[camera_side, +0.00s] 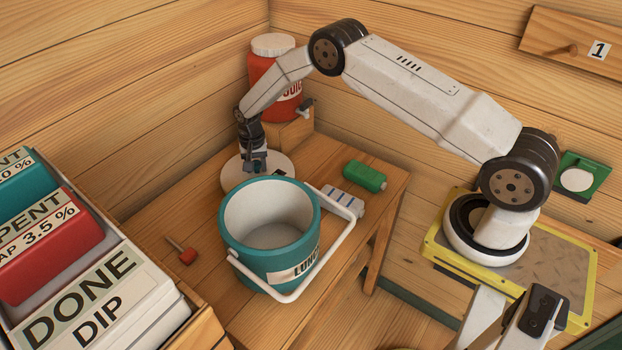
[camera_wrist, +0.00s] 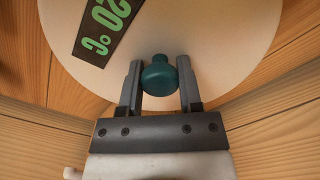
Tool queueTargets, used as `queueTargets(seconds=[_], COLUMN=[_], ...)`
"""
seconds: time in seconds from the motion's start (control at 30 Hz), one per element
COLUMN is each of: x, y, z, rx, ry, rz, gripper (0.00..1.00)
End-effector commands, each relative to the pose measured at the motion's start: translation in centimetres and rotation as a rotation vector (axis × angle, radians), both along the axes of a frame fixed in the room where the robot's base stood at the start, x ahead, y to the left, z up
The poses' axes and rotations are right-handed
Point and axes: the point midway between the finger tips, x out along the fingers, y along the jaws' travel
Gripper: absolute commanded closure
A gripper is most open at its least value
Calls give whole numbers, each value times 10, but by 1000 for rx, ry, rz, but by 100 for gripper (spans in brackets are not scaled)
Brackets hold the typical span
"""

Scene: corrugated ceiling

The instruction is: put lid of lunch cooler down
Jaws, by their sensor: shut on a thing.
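The lid of the lunch cooler is a round white disc (camera_side: 234,178) with a dark teal knob (camera_wrist: 159,76). It lies flat behind the open cooler, at or just above the bench; I cannot tell if it touches. In the wrist view the lid (camera_wrist: 220,38) carries a dark label with green "20 °C". My gripper (camera_side: 257,166) is over the lid's middle, shut on the knob, with a finger on each side of it. The teal lunch cooler (camera_side: 262,262) stands upright and uncovered on the bench, its white handle (camera_side: 352,222) hanging around the front.
A red juice jug (camera_side: 272,84) stands on a wooden block behind the lid. A green bottle (camera_side: 364,177) and a white-and-blue item (camera_side: 342,200) lie right of the cooler. A red-headed tool (camera_side: 188,257) lies left. Labelled boxes (camera_side: 100,290) fill the lower left.

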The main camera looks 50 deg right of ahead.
Motion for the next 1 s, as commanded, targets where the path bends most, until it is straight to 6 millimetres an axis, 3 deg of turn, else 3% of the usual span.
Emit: queueTargets(seconds=[0.13,0.6,0.63,0.7,0.73,1.0], x=[0,0,0,0,0,0], y=[0,0,0,0,0,0], z=[-11,-15,-15,-15,-15,-15], rx=[-1,0,0,0,0,0], ry=[-2,-1,-1,-1,-1,-1], rz=[0,0,0,0,0,0], gripper=[100,100,45,23,20,20])
